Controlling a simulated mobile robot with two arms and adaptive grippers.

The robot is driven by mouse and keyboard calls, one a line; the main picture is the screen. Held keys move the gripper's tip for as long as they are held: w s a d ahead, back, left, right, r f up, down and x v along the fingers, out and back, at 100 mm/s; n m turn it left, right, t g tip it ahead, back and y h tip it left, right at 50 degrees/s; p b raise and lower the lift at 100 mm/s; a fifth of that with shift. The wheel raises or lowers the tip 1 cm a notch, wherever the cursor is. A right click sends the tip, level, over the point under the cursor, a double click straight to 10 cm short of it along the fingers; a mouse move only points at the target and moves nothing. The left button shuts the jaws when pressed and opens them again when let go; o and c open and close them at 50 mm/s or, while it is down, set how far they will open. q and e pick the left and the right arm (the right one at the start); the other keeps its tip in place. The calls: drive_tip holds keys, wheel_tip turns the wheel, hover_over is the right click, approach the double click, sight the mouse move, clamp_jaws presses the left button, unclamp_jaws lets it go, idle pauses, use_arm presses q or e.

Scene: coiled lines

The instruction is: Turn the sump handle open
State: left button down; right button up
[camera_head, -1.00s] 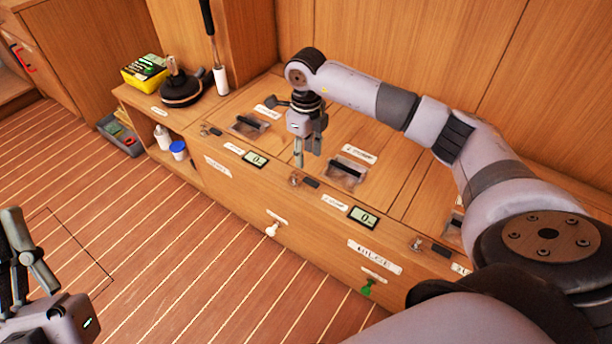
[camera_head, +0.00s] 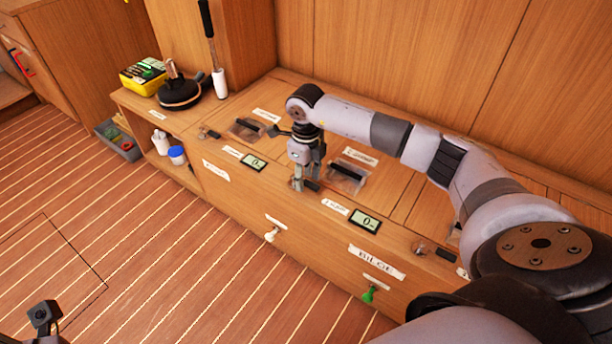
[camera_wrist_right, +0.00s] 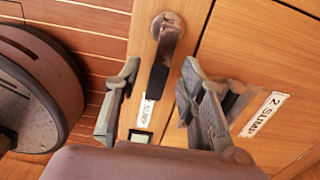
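The sump handle (camera_wrist_right: 157,78) is a lever with a black grip on a round metal pivot, beside labels reading SUMP in the right wrist view. In the head view its black grip (camera_head: 312,186) shows at my fingertips, and the rest is partly hidden. My right gripper (camera_head: 305,183) points down over it. In the wrist view my right gripper (camera_wrist_right: 160,68) is open, with one finger on each side of the lever and gaps visible. A small part of my left gripper (camera_head: 43,314) shows at the bottom left; its opening is not visible.
Similar levers sit to the left (camera_head: 209,132) and right (camera_head: 432,248). A clear box with a black grip (camera_head: 347,173) stands close right of my gripper. Small displays (camera_head: 253,162) (camera_head: 365,219) line the bench edge. A white knob (camera_head: 271,236) and green knob (camera_head: 369,293) are on the front.

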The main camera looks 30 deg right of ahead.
clamp_jaws()
idle(0.7)
